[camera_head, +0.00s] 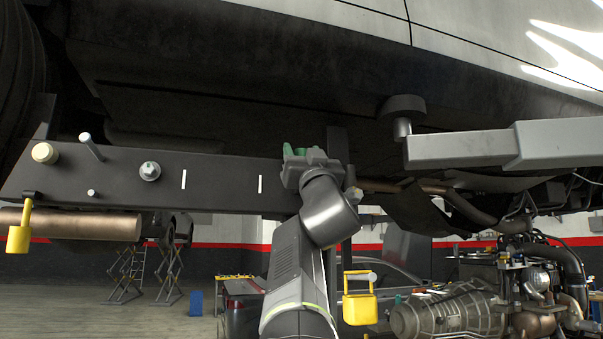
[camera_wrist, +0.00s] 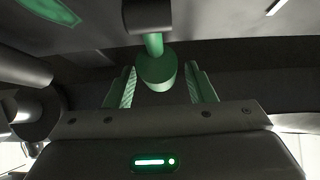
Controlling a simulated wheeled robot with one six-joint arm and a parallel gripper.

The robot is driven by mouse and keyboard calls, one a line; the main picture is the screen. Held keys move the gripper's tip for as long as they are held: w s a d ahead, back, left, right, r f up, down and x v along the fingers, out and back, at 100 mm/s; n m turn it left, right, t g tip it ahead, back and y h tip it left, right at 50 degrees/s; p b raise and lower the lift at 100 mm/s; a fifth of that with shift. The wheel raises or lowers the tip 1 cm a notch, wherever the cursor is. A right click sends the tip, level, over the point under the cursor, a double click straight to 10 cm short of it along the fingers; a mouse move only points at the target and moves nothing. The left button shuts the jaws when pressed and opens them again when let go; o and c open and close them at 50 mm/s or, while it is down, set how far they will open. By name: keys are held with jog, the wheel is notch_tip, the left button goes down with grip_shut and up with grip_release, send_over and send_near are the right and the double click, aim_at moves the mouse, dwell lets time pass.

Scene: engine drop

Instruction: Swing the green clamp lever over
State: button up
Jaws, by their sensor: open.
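The green clamp lever (camera_wrist: 155,72) shows in the wrist view as a green stem with a thick round end, coming out of a dark block (camera_wrist: 148,14). My gripper (camera_wrist: 162,80) is open, with one green-lined finger on each side of the lever's round end. Gaps show between the end and both fingers, so neither appears to touch it. In the head view my gripper (camera_head: 303,155) is up at the right part of the dark beam (camera_head: 220,178). Green shows there, but I cannot tell lever from finger pads, and my wrist hides much of it.
Yellow padlock-like tags (camera_head: 18,240) hang at the beam's left end and below my arm's right side (camera_head: 360,308). A grey lift arm with a round pad (camera_head: 404,105) is to the right under the vehicle. An engine (camera_head: 455,312) stands at lower right.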

jog(key=shift+w+a, duration=0.2)
jog(key=shift+w, duration=0.5)
jog(key=shift+w+a+r+p, duration=0.1)
jog(key=shift+w+r+p, duration=0.15)
jog(key=shift+r+p, duration=0.15)
